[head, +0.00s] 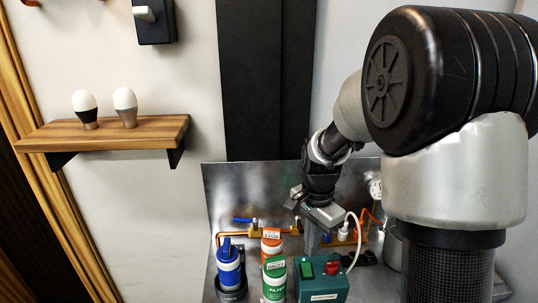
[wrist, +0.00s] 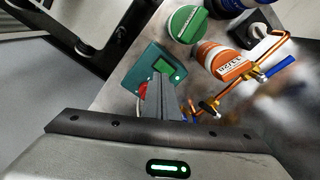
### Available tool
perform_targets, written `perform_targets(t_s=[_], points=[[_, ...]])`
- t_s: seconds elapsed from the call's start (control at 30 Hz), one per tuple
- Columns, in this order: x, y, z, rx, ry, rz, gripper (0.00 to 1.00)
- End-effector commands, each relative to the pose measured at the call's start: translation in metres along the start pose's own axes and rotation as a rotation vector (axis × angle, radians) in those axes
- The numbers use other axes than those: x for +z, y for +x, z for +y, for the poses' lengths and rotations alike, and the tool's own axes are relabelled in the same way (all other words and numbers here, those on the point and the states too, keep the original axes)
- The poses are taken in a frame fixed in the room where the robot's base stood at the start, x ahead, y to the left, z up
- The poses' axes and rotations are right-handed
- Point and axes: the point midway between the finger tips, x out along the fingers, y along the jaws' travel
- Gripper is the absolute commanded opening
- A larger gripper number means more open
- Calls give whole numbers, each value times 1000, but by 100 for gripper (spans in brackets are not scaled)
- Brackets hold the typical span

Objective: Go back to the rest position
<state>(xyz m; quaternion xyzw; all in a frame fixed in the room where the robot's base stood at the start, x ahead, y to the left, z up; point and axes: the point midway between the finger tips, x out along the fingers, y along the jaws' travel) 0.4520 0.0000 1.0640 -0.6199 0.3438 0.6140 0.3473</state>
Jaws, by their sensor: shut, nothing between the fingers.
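My gripper (head: 311,244) is shut and empty in the head view, pointing down above and behind a green box (head: 322,288) with a red button and a green switch. In the wrist view my gripper (wrist: 167,82) shows as closed fingers in front of the green box (wrist: 146,68). I cannot tell if the fingers touch anything.
Copper pipes with a blue-handled valve (head: 243,220) run behind the canisters. A gauge (head: 375,188) and a white hose (head: 353,240) are to the right. A wooden shelf (head: 150,130) with two bulbs is on the left wall. The space above the canisters looks clear.

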Motion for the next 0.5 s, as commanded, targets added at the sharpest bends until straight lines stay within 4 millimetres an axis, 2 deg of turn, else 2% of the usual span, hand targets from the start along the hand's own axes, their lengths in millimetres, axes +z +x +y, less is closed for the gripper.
perform_targets(t_s=[0.17,0.3,0.4,0.5], points=[[13,-63,20,-79,-176,57,0],[33,-120,53,-152,-399,138,0],[49,-150,80,-192,-558,206,0],[65,-171,106,-221,-709,280,0]])
